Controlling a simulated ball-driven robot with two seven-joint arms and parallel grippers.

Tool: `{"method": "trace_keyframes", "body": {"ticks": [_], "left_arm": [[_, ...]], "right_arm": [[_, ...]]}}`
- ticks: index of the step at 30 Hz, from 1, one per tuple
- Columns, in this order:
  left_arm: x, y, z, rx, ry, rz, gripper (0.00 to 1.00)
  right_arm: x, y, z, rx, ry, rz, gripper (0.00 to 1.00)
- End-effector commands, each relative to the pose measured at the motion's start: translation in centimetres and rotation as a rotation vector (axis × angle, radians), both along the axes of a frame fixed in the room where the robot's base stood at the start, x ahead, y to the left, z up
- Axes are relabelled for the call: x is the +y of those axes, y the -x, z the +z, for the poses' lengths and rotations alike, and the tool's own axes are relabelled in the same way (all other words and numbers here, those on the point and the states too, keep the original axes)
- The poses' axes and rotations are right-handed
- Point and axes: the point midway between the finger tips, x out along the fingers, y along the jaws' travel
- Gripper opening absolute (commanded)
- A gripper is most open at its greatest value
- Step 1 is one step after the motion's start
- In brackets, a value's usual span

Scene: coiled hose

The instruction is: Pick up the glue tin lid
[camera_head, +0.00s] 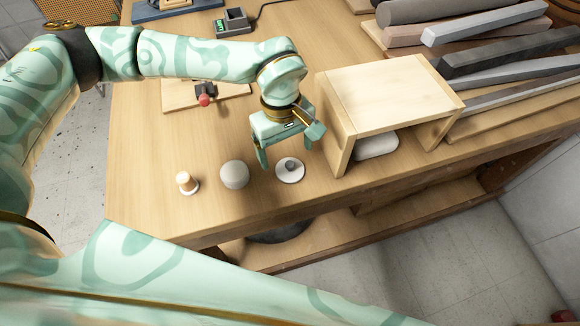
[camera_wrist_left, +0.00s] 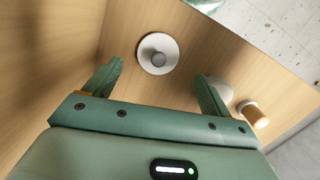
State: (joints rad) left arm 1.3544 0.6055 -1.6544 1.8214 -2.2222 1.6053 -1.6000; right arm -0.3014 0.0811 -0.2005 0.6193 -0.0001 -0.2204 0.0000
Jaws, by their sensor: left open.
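The glue tin lid (camera_head: 290,172) is a flat white disc with a grey knob on top, lying on the wooden workbench near its front edge. It also shows in the left wrist view (camera_wrist_left: 145,62), between and beyond the fingertips. My left gripper (camera_head: 287,153) is open and empty, pointing down just over the lid, with its fingers on either side of the knob in the picture. In the left wrist view its two green fingers (camera_wrist_left: 160,75) stand wide apart. I cannot tell the exact height above the lid. My right gripper is not in view.
A pale rounded object (camera_head: 235,174) and a small white-and-tan piece (camera_head: 186,183) stand left of the lid. A wooden bridge-shaped stand (camera_head: 390,95) is close on the right, with a whitish object (camera_head: 377,148) under it. Several bars lie at the back right.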

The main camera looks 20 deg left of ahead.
Motion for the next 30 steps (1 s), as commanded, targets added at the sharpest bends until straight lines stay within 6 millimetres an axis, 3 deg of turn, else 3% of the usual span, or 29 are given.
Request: {"method": "trace_keyframes", "body": {"ticks": [7, 16, 21, 30], "left_arm": [[-0.7, 0.2, -4.0, 0.004, 0.000, 0.001, 0.83], [-0.7, 0.2, -4.5, 0.001, 0.000, 0.000, 0.83], [-0.7, 0.2, -4.5, 0.001, 0.000, 0.000, 0.36], [-0.7, 0.2, -4.5, 0.001, 0.000, 0.000, 0.36]], "right_arm": [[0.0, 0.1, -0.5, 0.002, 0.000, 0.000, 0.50], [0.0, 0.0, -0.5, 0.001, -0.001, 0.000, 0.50], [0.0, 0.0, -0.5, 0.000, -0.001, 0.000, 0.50], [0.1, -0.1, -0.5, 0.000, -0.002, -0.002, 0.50]]}}
